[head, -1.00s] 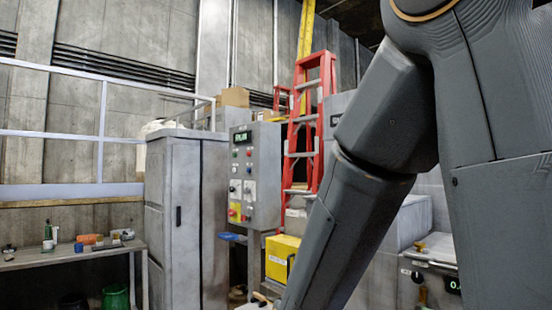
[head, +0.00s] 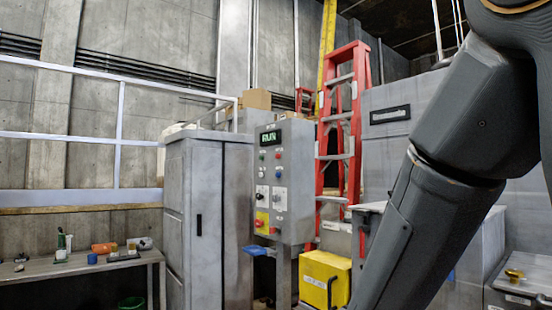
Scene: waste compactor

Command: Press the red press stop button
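A grey control panel (head: 285,165) stands on a post in the middle of the head view, with a lit green display reading RUN (head: 270,136) at its top. Small coloured buttons and black knobs are below the display. A yellow plate (head: 262,215) at the lower left of the panel carries a red button (head: 259,223). Another red button (head: 273,230) sits just right of it. The labels are too small to read, so I cannot tell which one is the press stop. My arm hangs at the right; my gripper is out of view.
A tall grey cabinet (head: 208,215) stands directly left of the panel. A yellow box (head: 325,275) is below and right of it, with a red ladder (head: 345,130) behind. A workbench (head: 60,267) with several small items is at the left, below a pale railing (head: 120,135).

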